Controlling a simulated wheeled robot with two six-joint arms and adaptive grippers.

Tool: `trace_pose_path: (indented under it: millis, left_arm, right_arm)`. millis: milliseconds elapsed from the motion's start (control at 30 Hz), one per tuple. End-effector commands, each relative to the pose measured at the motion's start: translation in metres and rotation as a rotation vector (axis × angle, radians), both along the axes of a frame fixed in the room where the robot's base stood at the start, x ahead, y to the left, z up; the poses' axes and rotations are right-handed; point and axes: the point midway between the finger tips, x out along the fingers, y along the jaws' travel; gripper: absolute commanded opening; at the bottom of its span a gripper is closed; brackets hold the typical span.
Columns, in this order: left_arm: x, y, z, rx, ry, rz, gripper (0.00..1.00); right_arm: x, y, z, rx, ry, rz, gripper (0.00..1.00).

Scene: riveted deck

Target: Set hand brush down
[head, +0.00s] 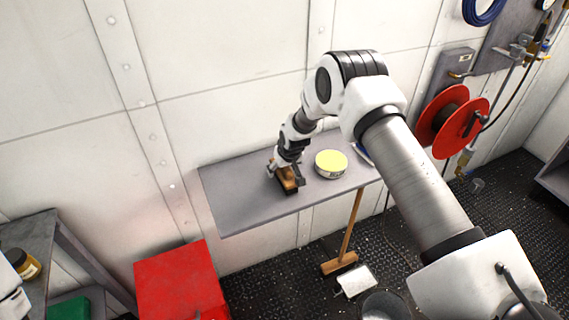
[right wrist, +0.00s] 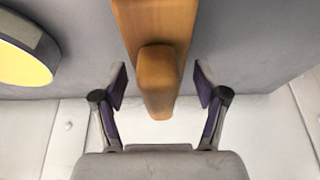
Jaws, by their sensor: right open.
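The hand brush (head: 289,181) has a brown wooden body and lies on the grey wall shelf (head: 240,205), left of a round yellow-topped tin. My right gripper (head: 285,175) is at the brush, over the shelf. In the right wrist view the wooden brush (right wrist: 157,75) runs between the two fingers of the gripper (right wrist: 160,88), with a gap on each side. The gripper is open and the fingers do not touch the wood. The bristle side of the brush is mostly hidden.
The yellow-topped tin (head: 331,163) stands on the shelf just right of the brush; it also shows in the right wrist view (right wrist: 22,62). A red box (head: 180,285) stands below left. A long-handled wooden broom (head: 345,240) leans below the shelf. The shelf's left end is clear.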

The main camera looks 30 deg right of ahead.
Motion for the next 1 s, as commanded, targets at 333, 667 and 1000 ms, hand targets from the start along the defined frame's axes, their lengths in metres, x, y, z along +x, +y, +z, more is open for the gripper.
trace_pose_path:
  millis: [333,667,1000]
  left_arm:
    - [0.000,0.000,-0.011,0.000,0.000,0.000,0.46]
    - [0.000,0.000,-0.018,0.000,0.000,0.000,0.46]
    - [0.000,0.000,-0.017,0.000,0.000,0.000,0.46]
  right_arm:
    - [-0.029,0.002,0.072,0.002,-0.005,0.001,0.72]
    - [-0.046,0.003,0.109,0.001,0.000,-0.001,0.72]
    - [-0.185,0.062,-0.034,0.086,0.173,0.038,0.72]
